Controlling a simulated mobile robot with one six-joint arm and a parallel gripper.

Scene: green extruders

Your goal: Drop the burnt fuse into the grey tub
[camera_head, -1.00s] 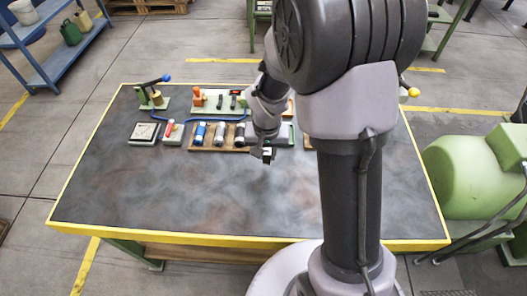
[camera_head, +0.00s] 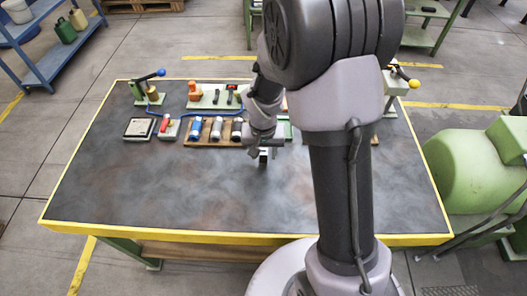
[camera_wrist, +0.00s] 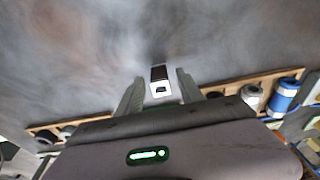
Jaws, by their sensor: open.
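My gripper (camera_head: 264,152) is over the dark tabletop, just in front of the wooden board. In the wrist view, its two grey fingers (camera_wrist: 159,92) are apart. A small block (camera_wrist: 160,84), white with a dark top and a dark mark, shows between and slightly beyond the fingertips. I cannot tell whether it touches them or whether it is the burnt fuse. I cannot make out a grey tub for certain; a pale bucket (camera_head: 19,11) is on the far-left shelf.
The table (camera_head: 150,195) has a yellow edge and a bare front half. Levers with blue (camera_head: 161,73) and yellow (camera_head: 414,83) knobs stand at the back.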

